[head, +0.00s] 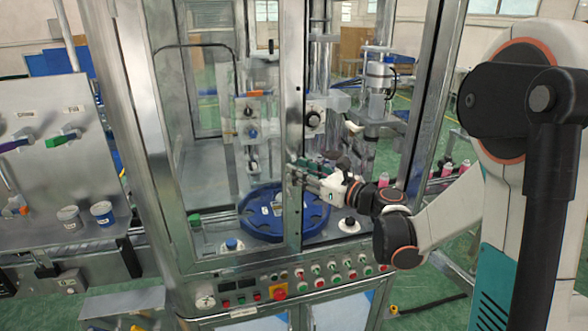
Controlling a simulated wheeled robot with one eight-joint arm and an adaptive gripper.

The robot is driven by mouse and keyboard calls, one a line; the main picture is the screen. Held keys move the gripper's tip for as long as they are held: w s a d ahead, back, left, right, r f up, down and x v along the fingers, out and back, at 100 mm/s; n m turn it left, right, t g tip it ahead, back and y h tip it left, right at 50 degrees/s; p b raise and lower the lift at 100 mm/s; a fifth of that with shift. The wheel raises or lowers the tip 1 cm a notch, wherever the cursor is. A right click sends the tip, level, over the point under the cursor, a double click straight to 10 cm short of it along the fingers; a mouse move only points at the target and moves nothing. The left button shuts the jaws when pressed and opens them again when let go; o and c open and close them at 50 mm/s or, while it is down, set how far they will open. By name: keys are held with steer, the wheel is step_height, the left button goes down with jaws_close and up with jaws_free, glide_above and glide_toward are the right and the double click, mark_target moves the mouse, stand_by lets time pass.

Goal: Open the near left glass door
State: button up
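The near left glass door (205,130) is a clear pane in a metal frame on the front left of the machine cabinet. It looks shut or nearly shut. My gripper (303,174) is at the metal upright on the door's right edge, around mid-height. Its fingers reach left to that upright, and my wrist comes in from the right. The fingertips are small and overlap the upright, so I cannot tell whether they touch it or hold a handle there, or how wide they are open.
Behind the glass are a blue round turntable (262,222) and crimping heads. Below the doors is a control panel (280,288) with several coloured buttons. A grey board with tools and two small cans (102,213) stands at the left. Pink bottles (447,169) stand at the right.

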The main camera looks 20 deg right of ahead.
steer(key=shift+x, duration=1.45)
jaws_close()
